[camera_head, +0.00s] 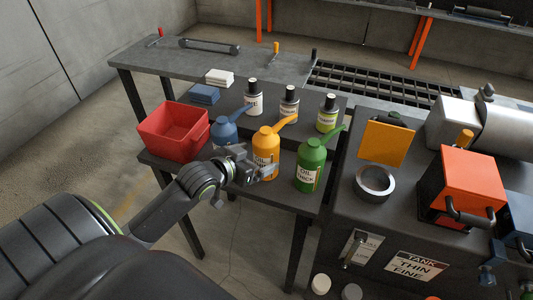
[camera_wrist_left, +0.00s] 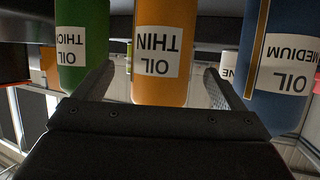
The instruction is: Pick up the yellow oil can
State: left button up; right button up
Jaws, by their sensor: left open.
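The yellow oil can (camera_head: 266,146) stands upright on the dark shelf between a blue can (camera_head: 224,130) and a green can (camera_head: 312,163). Its label reads OIL THIN in the left wrist view (camera_wrist_left: 163,60), where the picture is upside down. My left gripper (camera_head: 257,172) is right in front of the yellow can and covers its lower part. In the left wrist view my gripper (camera_wrist_left: 160,88) is open, with one finger on each side of the can. I cannot tell if the fingers touch it. My right gripper is not in view.
The green can (camera_wrist_left: 82,45) and blue can (camera_wrist_left: 285,65) flank the fingers closely. A red bin (camera_head: 173,132) stands at the left of the shelf. Several small bottles (camera_head: 289,103) stand behind the cans. A dark tank cabinet (camera_head: 350,215) with an orange box (camera_head: 470,185) stands at the right.

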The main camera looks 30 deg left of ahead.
aim_at(266, 130)
pick_arm(q)
jog(key=shift+p+x, duration=0.35)
jog(key=shift+x, duration=2.45)
jog(key=shift+a+f, duration=0.1)
jog(key=c, duration=1.4)
jog(key=shift+o, duration=0.2)
notch_tip(266, 130, up, 9)
jog(key=shift+f, duration=0.1)
jog(key=shift+r, duration=0.65)
